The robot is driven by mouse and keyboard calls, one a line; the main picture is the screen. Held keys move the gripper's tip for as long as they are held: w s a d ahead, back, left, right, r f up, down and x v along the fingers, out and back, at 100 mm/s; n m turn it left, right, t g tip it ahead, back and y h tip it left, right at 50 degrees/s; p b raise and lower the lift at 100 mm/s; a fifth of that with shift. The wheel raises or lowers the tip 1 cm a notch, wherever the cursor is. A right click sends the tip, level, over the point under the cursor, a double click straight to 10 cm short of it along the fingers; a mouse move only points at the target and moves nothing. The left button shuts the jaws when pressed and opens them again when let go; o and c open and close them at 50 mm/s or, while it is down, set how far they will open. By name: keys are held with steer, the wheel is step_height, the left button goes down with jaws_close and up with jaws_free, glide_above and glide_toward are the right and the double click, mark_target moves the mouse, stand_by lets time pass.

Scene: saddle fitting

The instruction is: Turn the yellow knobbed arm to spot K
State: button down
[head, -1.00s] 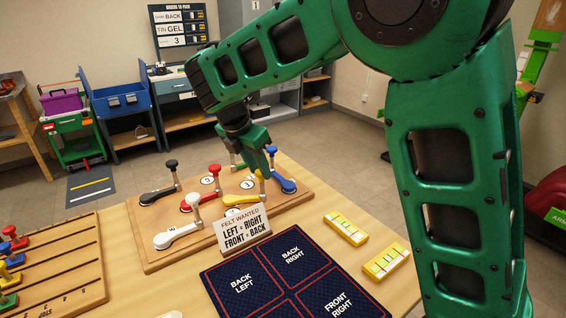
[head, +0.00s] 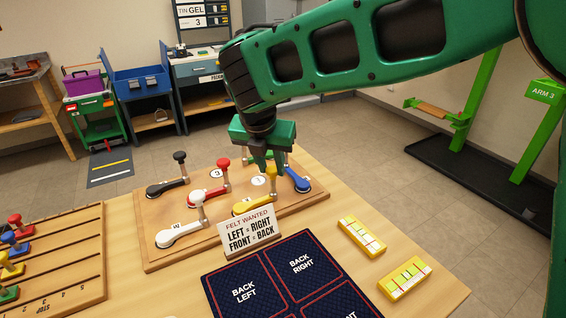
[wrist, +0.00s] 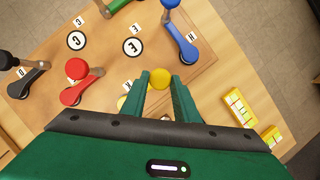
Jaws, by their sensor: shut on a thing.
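The yellow knobbed arm (head: 250,206) lies low on the wooden board (head: 160,255), behind the felt sign, which covers part of its front. Its knob shows yellow in the wrist view (wrist: 160,77), between the two fingertips. My gripper (head: 266,164) is above the board, pointing down, shut on that knob; it also shows in the wrist view (wrist: 161,80). The fingers hide part of the knob and its post.
A blue arm (head: 297,180) stands close right of my gripper, a red arm (head: 207,195) left, and a green one partly behind. White (head: 180,233) and black (head: 167,187) arms are farther left. The felt sign (head: 248,231) stands close in front. Yellow blocks (head: 362,236) lie right.

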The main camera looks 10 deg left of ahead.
steer(key=shift+w+r, duration=0.15)
steer(key=shift+w, duration=0.05)
steer(key=c, duration=1.4)
jaws_free()
steer(key=shift+s, duration=0.1)
steer(key=v, duration=1)
steer(key=shift+s+r, duration=0.1)
steer(key=shift+r, duration=0.15)
